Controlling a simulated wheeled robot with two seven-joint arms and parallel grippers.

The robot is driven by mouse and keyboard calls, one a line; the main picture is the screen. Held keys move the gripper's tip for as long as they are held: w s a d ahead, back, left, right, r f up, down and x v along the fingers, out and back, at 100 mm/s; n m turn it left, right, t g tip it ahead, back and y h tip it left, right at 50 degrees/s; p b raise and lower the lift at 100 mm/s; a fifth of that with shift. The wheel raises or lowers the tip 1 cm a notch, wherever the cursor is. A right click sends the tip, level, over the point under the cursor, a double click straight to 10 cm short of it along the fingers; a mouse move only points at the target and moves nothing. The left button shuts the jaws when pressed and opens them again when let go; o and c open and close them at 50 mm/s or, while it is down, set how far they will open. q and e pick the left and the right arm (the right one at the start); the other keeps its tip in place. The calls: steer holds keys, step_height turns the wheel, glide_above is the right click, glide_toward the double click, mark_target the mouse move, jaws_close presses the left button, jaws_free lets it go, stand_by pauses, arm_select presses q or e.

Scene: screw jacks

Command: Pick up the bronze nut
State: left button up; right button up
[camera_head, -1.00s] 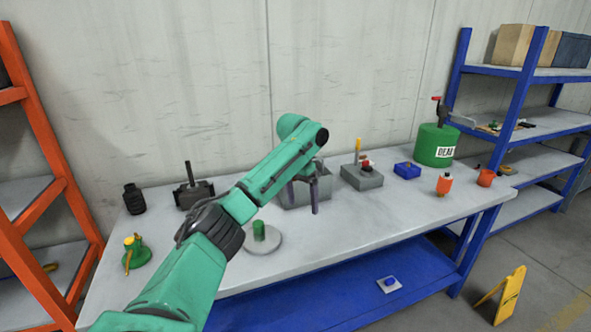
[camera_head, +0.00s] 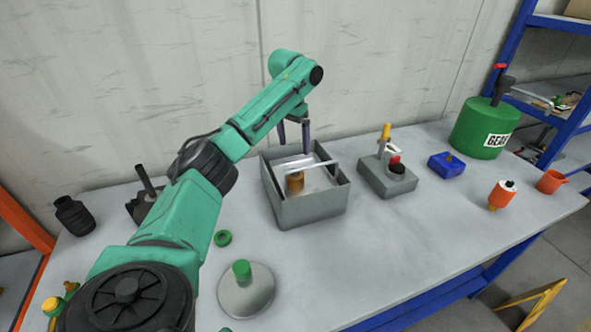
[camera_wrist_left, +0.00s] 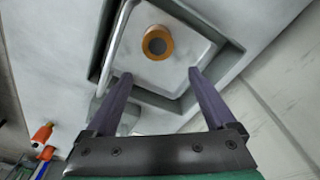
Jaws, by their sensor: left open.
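The bronze nut (camera_head: 295,182) is an orange-brown ring-shaped piece inside a grey open bin (camera_head: 312,212) on the workbench. In the left wrist view the nut (camera_wrist_left: 157,42) shows from above, with a dark round hole, on the pale surface inside the bin. My left gripper (camera_head: 294,148) is open above the back part of the bin. In the left wrist view its two fingers (camera_wrist_left: 158,80) are spread wide and empty, with the nut beyond their tips, roughly between them and apart from both. My right gripper is not in view.
A thin pale handle or bar (camera_head: 311,168) crosses the bin. A grey block with a yellow-handled tool (camera_head: 388,178) stands right of it, then a blue box (camera_head: 446,166). A round plate with a green knob (camera_head: 246,292) lies in front.

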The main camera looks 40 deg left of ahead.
arm_select(q)
steer(key=p, duration=0.2)
glide_above(295, 174)
steer(key=f, duration=0.3)
steer(key=s+f, duration=0.1)
steer(key=f, duration=0.1)
steer(key=shift+d, duration=0.4)
steer(key=f, duration=0.2)
steer(key=f+p, duration=0.1)
steer(key=f, duration=0.1)
steer(key=w+a+f, duration=0.1)
steer(key=f, duration=0.1)
steer(key=shift+f+p, duration=0.1)
steer(key=shift+p, duration=0.2)
steer(key=shift+d+f, duration=0.1)
steer(key=shift+f, duration=0.35)
steer(key=c, duration=1.3)
steer(key=shift+w, duration=0.1)
jaws_close()
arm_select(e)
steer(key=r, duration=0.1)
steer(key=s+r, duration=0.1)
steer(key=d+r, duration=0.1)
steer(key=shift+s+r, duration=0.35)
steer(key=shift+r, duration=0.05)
